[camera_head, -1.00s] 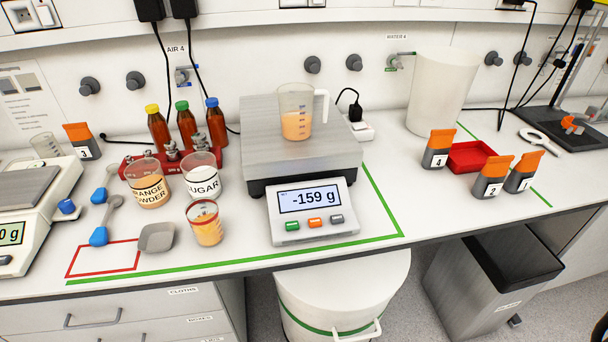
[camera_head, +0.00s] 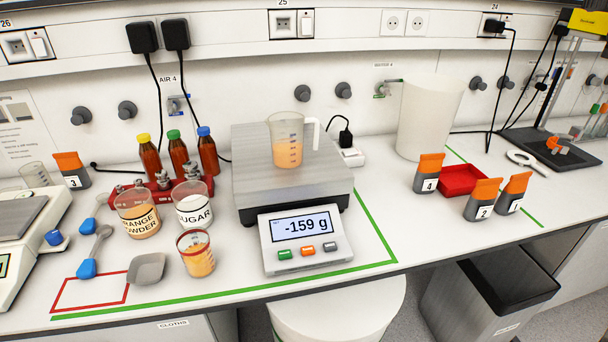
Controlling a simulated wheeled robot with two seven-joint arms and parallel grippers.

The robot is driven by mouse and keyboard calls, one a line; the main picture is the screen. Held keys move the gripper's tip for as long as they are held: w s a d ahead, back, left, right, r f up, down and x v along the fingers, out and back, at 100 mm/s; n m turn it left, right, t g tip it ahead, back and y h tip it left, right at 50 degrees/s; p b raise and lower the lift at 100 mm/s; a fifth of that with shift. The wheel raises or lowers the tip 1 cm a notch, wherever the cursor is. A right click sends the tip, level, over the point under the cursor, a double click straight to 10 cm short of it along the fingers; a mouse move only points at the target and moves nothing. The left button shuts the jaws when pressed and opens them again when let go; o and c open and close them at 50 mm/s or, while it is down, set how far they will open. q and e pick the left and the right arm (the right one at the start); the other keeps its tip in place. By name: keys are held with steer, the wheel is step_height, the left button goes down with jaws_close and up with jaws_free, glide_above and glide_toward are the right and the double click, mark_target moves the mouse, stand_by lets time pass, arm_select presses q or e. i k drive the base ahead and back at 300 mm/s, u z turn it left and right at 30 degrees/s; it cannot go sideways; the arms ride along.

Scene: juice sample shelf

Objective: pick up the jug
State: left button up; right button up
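The jug (camera_head: 286,140) is a clear measuring jug with a white handle on its right side. It stands upright on the metal plate of the scale (camera_head: 262,184) and holds orange liquid in its lower part. The scale's display (camera_head: 301,228) reads -159 g. Neither of my grippers shows in the head view, and nothing touches the jug.
Left of the scale stand the orange powder cup (camera_head: 138,214), the sugar cup (camera_head: 194,206), a red-rimmed cup (camera_head: 196,253) and brown bottles (camera_head: 179,156). A tall white container (camera_head: 428,118) and a red tray (camera_head: 461,180) are to the right.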

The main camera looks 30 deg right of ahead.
mark_target(286, 128)
steer(key=k, duration=0.5)
steer(key=u, duration=0.4)
steer(key=i, duration=0.5)
steer(key=z, duration=0.65)
steer(key=i, duration=0.75)
steer(key=z, duration=0.8)
